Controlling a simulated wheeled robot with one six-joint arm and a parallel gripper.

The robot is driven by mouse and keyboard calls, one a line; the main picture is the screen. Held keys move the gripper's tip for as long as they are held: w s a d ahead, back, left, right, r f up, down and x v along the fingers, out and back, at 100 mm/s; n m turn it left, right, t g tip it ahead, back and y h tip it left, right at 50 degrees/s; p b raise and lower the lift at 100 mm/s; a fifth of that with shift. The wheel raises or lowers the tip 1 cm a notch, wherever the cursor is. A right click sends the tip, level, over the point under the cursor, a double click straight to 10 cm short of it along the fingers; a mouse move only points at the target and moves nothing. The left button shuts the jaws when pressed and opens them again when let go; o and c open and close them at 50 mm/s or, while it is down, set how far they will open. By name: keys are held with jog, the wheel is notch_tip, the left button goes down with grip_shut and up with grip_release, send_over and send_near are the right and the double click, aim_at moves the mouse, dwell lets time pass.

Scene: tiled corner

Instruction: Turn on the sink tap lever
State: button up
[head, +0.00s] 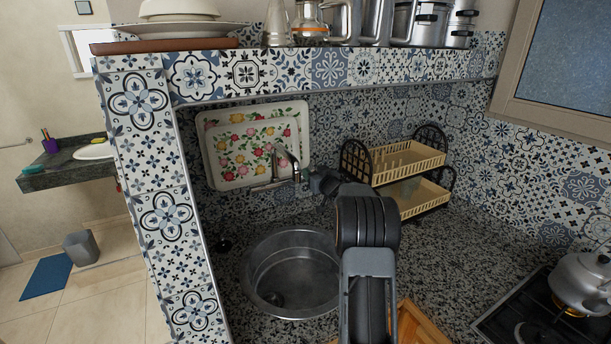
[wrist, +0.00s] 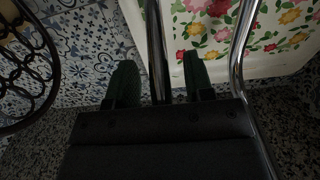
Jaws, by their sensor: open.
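The chrome sink tap (head: 285,167) stands behind the round metal sink (head: 262,287), in front of floral trays. My gripper (head: 307,180) is just right of the tap in the head view, partly hidden by my arm. In the wrist view my gripper (wrist: 160,78) is open, its two dark green fingers on either side of a straight chrome bar of the tap (wrist: 157,45). A gap shows on each side of the bar. A curved chrome pipe (wrist: 240,60) passes to the right of the fingers. I cannot tell which chrome part is the lever.
Floral trays (head: 214,172) lean on the tiled wall behind the tap; the wooden dish rack (head: 428,198) is to its right. A tiled pillar (head: 165,215) rises left of the sink. A kettle (head: 580,280) stands on the stove at lower right. Granite counter (head: 440,245) is bare between.

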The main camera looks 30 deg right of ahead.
jog(key=s+b, duration=0.1)
jog(key=s, duration=0.6)
jog(key=shift+s+a, duration=0.25)
jog(key=shift+s, duration=0.1)
jog(key=s+d+f+m+g+h, duration=0.2)
jog(key=s+d+f+g+h, duration=0.15)
jog(key=f, duration=0.35)
jog(key=s+a+f+m+g+h, duration=0.1)
jog(key=s+a+f+m+g, duration=0.15)
jog(key=s+g, duration=0.3)
jog(key=s+a+r+n+g+y, duration=0.2)
jog(key=s+a, duration=0.8)
jog(key=a, duration=0.5)
jog(key=s+a+r+n+g+y, duration=0.2)
jog(key=s+a, duration=0.8)
jog(key=a, duration=0.5)
jog(key=shift+a+r+n+y, duration=0.15)
jog(key=shift+r+n+y, duration=0.4)
jog(key=shift+y, duration=0.2)
